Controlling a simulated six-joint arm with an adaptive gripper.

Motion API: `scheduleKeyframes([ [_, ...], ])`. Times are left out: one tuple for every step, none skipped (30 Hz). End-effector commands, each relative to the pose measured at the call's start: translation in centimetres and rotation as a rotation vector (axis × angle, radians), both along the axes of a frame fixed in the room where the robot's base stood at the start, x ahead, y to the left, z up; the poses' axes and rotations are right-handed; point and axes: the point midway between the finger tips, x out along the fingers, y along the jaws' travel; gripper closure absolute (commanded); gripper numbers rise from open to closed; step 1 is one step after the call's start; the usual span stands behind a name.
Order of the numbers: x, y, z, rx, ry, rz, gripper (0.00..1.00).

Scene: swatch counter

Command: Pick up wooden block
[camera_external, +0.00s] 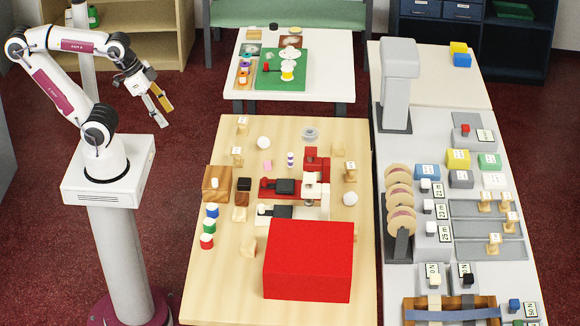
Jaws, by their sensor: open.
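My gripper (164,117) is open and empty, raised in the air at the upper left, apart from the wooden table (225,285) and to the left of it. Several wooden pieces stand on that table's left part. A larger brown block (212,196) has a small dark-and-white item by it. I cannot tell which of these is the task's wooden block. Nothing touches my gripper.
A large red box (308,262) and red-and-white machines (311,175) fill the table's middle right. Small coloured cylinders (207,240) line its left edge. A white table (335,88) with a green board stands behind. A crowded grey counter (440,125) is on the right.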

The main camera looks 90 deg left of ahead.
Motion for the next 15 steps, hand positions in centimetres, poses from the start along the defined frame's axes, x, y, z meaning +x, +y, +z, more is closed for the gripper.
scheduleKeyframes([
  [0.2, -0.2, 0.0, -0.004, 0.0, -0.005, 0.49],
  [0.4, -0.3, -0.1, -0.006, -0.002, -0.009, 0.49],
  [0.8, -0.6, -0.1, -0.011, -0.004, -0.016, 0.49],
  [1.1, -0.8, -0.1, -0.015, -0.005, -0.021, 0.49],
  [1.4, -1.1, -0.1, -0.021, -0.008, -0.026, 0.49],
  [1.9, -1.5, -0.2, -0.029, -0.012, -0.036, 0.49],
  [2.3, -1.9, -0.3, -0.035, -0.014, -0.044, 0.49],
  [2.8, -2.3, -0.3, -0.043, -0.019, -0.051, 0.49],
  [3.4, -2.8, -0.4, -0.053, -0.022, -0.061, 0.49],
  [3.9, -3.3, -0.5, -0.061, -0.027, -0.071, 0.49],
  [4.4, -3.7, -0.6, -0.069, -0.03, -0.079, 0.49],
  [5.1, -4.4, -0.7, -0.08, -0.035, -0.09, 0.49],
  [5.7, -4.9, -0.8, -0.088, -0.04, -0.098, 0.49],
  [6.2, -5.4, -0.9, -0.098, -0.044, -0.106, 0.49],
  [6.8, -6.0, -1.0, -0.108, -0.049, -0.114, 0.49],
])
